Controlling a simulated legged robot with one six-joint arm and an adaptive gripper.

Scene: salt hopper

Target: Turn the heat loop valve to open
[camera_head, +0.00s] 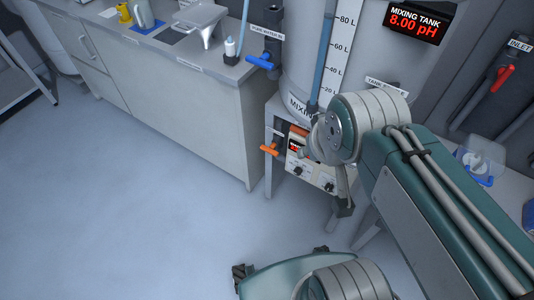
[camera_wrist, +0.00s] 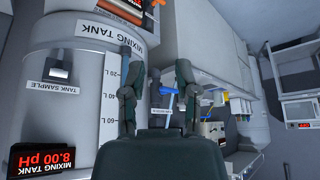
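An orange valve handle (camera_head: 269,150) sticks out at the left of a control panel (camera_head: 312,172) under the mixing tank. No readable heat loop label shows, so I cannot confirm this is the heat loop valve. In the wrist view, which is upside down, my gripper (camera_wrist: 157,62) has its two dark fingers apart with nothing between them. A blue handle (camera_wrist: 170,90) shows beyond the gap, at a distance. An orange piece at the top edge there is cut off. In the head view my arm covers part of the panel, and I cannot make out the fingers clearly.
The mixing tank (camera_head: 320,30) stands behind, with its pH display (camera_head: 418,18). A red inlet handle (camera_head: 502,78) is at the far right. The floor (camera_head: 130,215) at left is clear.

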